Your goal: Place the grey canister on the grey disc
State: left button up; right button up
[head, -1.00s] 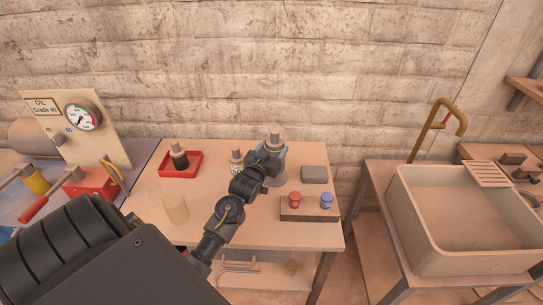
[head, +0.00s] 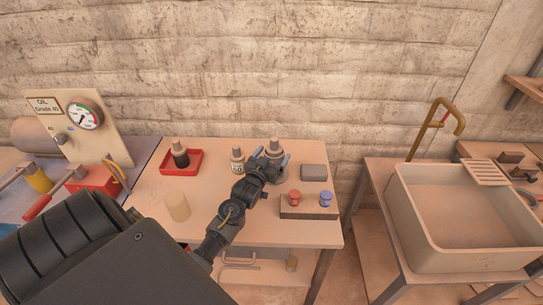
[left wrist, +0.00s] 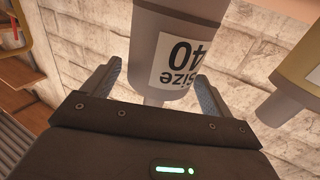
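The grey canister (head: 274,147) stands upright at the back of the workbench. In the left wrist view the canister (left wrist: 175,50) carries a white label reading "Size 40", upside down. My left gripper (head: 272,159) is in front of it. Its fingers (left wrist: 156,88) are spread on either side of the canister's end, with a gap visible at the left finger. A small part of the grey disc (head: 283,179) shows below the gripper and canister. The gripper hides the canister's base, so its contact with the disc is not clear. My right gripper is out of view.
A grey block (head: 313,172) and a button box (head: 309,212) are to the right.

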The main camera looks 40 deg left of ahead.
pick_arm(q)
jog(key=shift+r, duration=0.15)
jog(key=shift+s, duration=0.25)
jog(key=b+v, duration=0.2)
jog(key=v, duration=0.9)
jog(key=shift+s, duration=0.3)
jog(key=shift+d, duration=0.15)
